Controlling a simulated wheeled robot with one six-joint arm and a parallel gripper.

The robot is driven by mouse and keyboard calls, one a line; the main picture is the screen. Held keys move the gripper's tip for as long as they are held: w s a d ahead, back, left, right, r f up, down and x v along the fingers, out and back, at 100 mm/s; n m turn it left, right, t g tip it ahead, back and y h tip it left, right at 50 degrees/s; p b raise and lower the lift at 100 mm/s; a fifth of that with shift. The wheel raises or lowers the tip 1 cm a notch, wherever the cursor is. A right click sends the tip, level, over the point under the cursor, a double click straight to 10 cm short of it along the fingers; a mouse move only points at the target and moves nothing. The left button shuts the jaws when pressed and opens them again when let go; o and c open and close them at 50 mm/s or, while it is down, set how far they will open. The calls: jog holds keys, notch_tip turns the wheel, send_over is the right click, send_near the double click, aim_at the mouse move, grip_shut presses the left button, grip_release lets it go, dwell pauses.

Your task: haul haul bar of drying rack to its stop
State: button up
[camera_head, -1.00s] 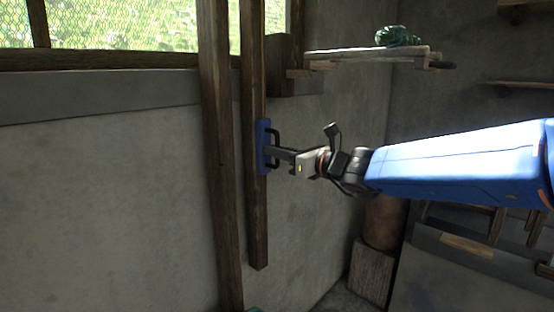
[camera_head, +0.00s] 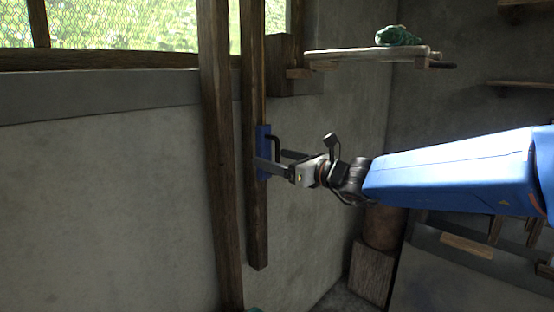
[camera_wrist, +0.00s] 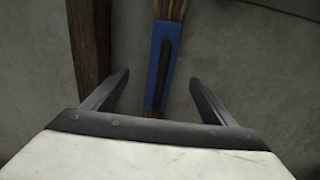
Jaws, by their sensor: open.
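The haul bar is a blue plate (camera_head: 264,143) with a dark upright handle (camera_head: 277,141), on a wooden post (camera_head: 257,220) against the wall. In the wrist view the blue plate (camera_wrist: 174,32) and its dark handle (camera_wrist: 165,72) stand between my fingers. My gripper (camera_head: 275,160) is open at the lower part of the handle, one finger to each side of it. In the wrist view my gripper (camera_wrist: 159,80) shows a clear gap on both sides of the handle. The handle's lower end is partly hidden by the fingers in the head view.
A second wooden post (camera_head: 218,150) stands close on the left. A wooden shelf (camera_head: 350,54) with a green bundle (camera_head: 397,36) sits above right. A wooden block (camera_head: 371,272) and a brown cylinder (camera_head: 383,226) stand below right. The wall below the window is bare.

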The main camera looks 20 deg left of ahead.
jog(key=shift+d, duration=0.1)
jog(key=v, duration=0.7)
dwell(0.4)
